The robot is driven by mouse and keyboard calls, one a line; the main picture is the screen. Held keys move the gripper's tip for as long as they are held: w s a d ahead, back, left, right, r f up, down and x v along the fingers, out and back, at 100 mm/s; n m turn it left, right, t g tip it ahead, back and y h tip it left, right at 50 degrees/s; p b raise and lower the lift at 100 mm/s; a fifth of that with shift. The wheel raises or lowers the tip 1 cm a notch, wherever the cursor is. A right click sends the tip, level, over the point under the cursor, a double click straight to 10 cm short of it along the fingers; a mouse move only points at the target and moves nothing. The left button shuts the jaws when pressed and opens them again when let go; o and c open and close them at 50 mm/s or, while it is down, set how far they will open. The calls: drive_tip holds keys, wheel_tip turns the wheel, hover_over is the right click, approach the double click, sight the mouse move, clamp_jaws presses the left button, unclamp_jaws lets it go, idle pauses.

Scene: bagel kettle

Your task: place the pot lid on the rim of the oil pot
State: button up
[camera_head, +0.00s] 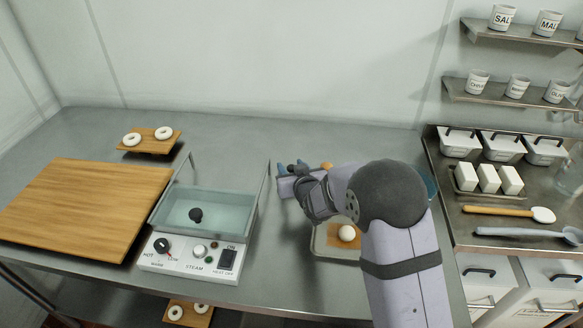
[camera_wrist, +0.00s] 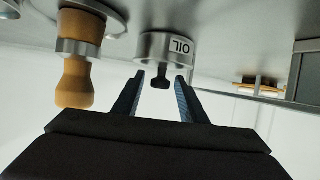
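In the wrist view, which looks upside down, the metal oil pot (camera_wrist: 152,47) with its "OIL" label stands just beyond my gripper (camera_wrist: 160,76). A black knob (camera_wrist: 160,83), apparently the pot lid's, projects from the pot's upper end and lies between the fingertips. Gaps show on both sides of the knob, so the fingers are open and not closed on it. The lid's plate cannot be made out, nor how it sits on the rim. In the head view my gripper (camera_head: 281,169) is low behind the kettle's right side. The arm hides the pot there.
A wooden-handled tool (camera_wrist: 76,80) stands close beside the pot. The kettle (camera_head: 180,213) and a large board (camera_head: 80,205) are at left, with a small bagel board (camera_head: 152,146) behind. A tray (camera_head: 321,248) with a pale ball lies by my arm. Shelves (camera_head: 520,40) rise at right.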

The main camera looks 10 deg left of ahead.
drive_tip(key=shift+r, duration=0.2)
drive_tip(key=shift+r+p, duration=0.25)
drive_tip(key=shift+p, duration=0.2)
drive_tip(key=b+v, duration=0.2)
drive_tip(key=v, duration=1)
drive_tip(key=shift+b, duration=0.4)
